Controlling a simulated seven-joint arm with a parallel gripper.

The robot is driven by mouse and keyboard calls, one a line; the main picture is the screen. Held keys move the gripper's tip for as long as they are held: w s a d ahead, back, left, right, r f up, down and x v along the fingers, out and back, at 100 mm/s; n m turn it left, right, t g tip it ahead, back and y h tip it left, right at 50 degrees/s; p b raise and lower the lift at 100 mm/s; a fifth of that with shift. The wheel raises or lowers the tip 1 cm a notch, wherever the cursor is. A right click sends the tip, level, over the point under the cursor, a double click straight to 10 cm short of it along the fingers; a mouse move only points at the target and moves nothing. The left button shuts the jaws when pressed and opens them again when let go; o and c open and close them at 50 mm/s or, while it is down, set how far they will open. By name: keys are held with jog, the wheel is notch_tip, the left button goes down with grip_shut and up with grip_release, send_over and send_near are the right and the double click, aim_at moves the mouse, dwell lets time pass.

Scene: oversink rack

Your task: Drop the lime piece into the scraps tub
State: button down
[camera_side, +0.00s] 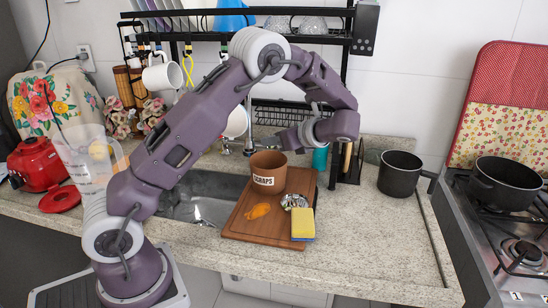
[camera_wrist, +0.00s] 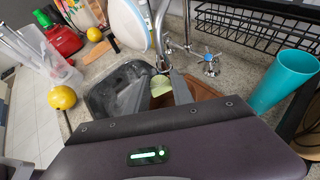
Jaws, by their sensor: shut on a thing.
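The brown scraps tub (camera_side: 268,172), labelled SCRAPS, stands upright at the back of the wooden cutting board (camera_side: 250,225) in the side view. My gripper (camera_wrist: 163,82) is shut on the lime piece (camera_wrist: 160,86), a pale green wedge between the fingers in the wrist view. In the side view my wrist is bent down just behind and above the tub's right rim. The lime piece cannot be made out there. Its exact height over the tub is hard to tell.
On the board lie an orange piece (camera_side: 259,210), a crumpled foil ball (camera_side: 294,201) and a yellow-blue sponge (camera_side: 303,224). A teal cup (camera_wrist: 284,80) stands close by. The dish rack (camera_side: 300,38) rises behind. A dark pot (camera_side: 400,173) stands at right; the front counter is clear.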

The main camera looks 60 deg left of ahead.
aim_at(275, 156)
jog(key=shift+w+a, duration=0.2)
jog(key=shift+a, duration=0.05)
jog(key=shift+f+g, duration=0.25)
jog(key=shift+g, duration=0.05)
jog(key=shift+f, duration=2.65)
jog(key=c, duration=1)
grip_release()
jog(key=v, duration=0.7)
jog(key=shift+r, duration=0.1)
